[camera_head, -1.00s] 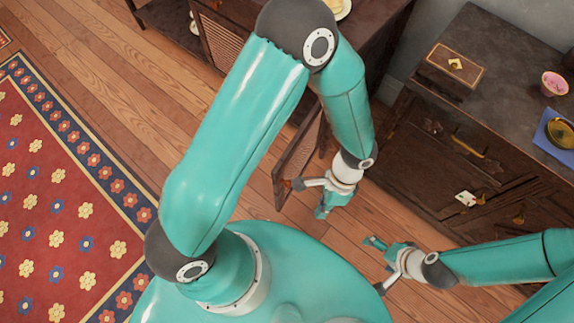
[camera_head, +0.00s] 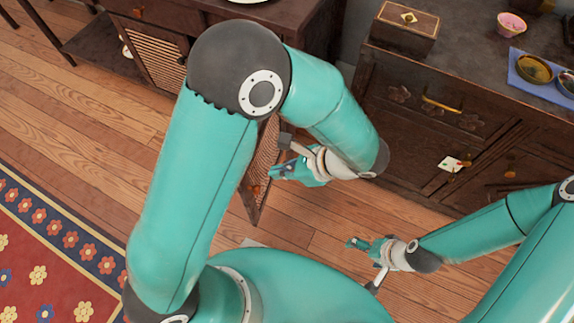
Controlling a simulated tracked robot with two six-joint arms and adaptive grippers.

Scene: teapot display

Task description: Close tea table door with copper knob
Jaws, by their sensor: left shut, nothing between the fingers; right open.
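The tea table (camera_head: 303,18) is dark wood and stands at the top, partly hidden by my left arm. Its open door (camera_head: 264,165), with a woven panel and dark frame, sticks out toward me, and my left arm hides part of it. A small copper-coloured spot, apparently the knob (camera_head: 256,189), shows on the door's left side. My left gripper (camera_head: 281,158) is shut and empty at the door's right side, pointing left; I cannot tell whether it touches the door. My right gripper (camera_head: 364,265) is open and empty over the floor, to the lower right.
A dark cabinet (camera_head: 400,135) stands at the right. On it are a wooden box (camera_head: 405,25), a pink cup (camera_head: 511,24) and a blue tray (camera_head: 523,73) with bowls. Another woven panel (camera_head: 158,55) is at upper left. A red patterned rug (camera_head: 60,270) lies at lower left.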

